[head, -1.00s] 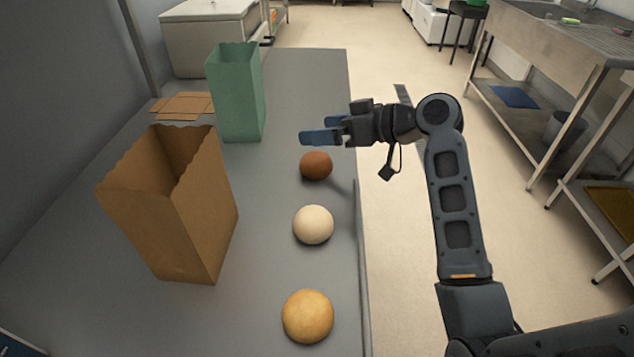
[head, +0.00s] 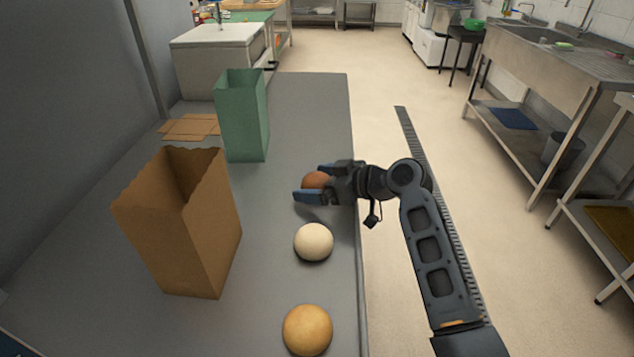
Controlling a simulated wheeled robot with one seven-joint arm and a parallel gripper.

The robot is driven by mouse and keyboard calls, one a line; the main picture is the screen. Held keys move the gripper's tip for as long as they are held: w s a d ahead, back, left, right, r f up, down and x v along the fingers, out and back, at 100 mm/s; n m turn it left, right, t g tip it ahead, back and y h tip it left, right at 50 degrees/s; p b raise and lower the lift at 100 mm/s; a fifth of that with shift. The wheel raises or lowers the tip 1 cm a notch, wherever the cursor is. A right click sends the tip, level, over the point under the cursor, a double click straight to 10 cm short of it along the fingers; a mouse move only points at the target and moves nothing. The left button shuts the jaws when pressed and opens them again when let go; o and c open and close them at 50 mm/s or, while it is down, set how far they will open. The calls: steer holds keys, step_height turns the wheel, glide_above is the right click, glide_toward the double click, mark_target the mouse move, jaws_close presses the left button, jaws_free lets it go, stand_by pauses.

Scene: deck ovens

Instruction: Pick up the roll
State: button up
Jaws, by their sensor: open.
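Three round rolls lie in a row along the right side of the grey counter in the head view. The farthest is a dark brown roll (head: 314,180), the middle one is a pale cream roll (head: 313,242), and the nearest is a golden roll (head: 308,330). My gripper (head: 308,183) is open, with its blue fingertips on the far and near sides of the dark brown roll. The fingers partly hide that roll. I cannot tell whether they touch it.
A brown paper bag (head: 185,235) stands open on the counter's left, and a green paper bag (head: 242,115) stands farther back. Flat brown pieces (head: 190,128) lie left of the green bag. The counter's (head: 275,270) right edge drops to open floor. A steel sink table (head: 560,65) is at right.

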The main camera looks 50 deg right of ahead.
steer(key=shift+w, duration=0.1)
steer(key=shift+c, duration=0.2)
steer(key=c, duration=1)
steer(key=shift+c, duration=0.2)
